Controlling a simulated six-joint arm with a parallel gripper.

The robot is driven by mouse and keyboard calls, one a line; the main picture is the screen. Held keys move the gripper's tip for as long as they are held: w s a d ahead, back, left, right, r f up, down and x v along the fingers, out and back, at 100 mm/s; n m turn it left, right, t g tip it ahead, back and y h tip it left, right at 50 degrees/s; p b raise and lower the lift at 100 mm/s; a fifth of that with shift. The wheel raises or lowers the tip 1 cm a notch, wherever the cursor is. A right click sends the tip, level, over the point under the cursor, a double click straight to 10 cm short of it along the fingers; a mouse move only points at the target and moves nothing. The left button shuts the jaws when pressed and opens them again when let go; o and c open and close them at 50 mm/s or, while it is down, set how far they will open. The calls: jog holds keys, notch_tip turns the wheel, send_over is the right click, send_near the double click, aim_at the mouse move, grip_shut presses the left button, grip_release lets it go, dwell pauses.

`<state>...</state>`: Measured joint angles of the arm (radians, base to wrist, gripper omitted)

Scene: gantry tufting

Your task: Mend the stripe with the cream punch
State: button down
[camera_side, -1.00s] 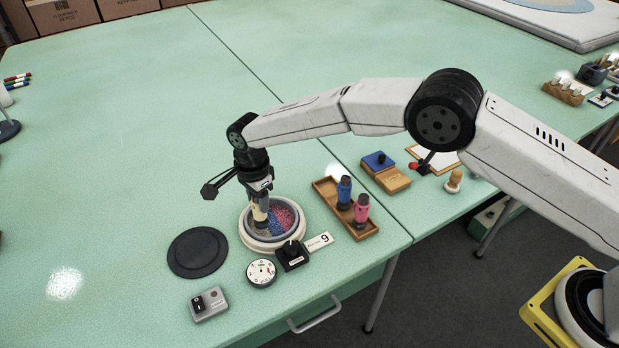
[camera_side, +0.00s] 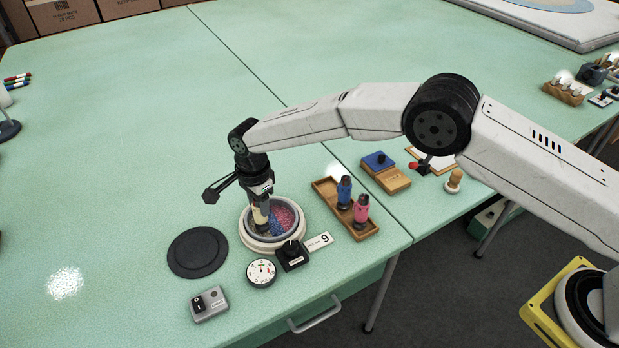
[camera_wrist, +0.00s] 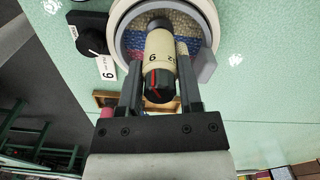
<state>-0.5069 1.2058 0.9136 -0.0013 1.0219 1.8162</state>
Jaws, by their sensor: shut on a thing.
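My gripper (camera_wrist: 158,85) is shut on the cream punch (camera_wrist: 159,50), a cream cylinder with a black and red end. In the side view the cream punch (camera_side: 260,214) stands nearly upright over the round hoop (camera_side: 247,238). Its lower tip is over or in the tufted cloth; I cannot tell whether it touches. The cloth (camera_side: 285,216) shows blue and pink tufting, and a beige part shows in the wrist view. The stripe under the punch is partly hidden. A blue punch (camera_side: 344,192) and a pink punch (camera_side: 361,208) stand in a wooden tray (camera_side: 330,191) to the right.
A black knob box (camera_side: 292,255) with a card reading 9 (camera_side: 320,240), a white dial (camera_side: 261,272) and a grey switch box (camera_side: 209,304) sit in front. A black disc (camera_side: 198,252) lies left. The table's left side is mostly clear.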

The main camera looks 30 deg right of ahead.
jog(key=shift+f, duration=0.65)
dwell(1.3)
jog(key=shift+r, duration=0.1)
jog(key=shift+r, duration=3.5)
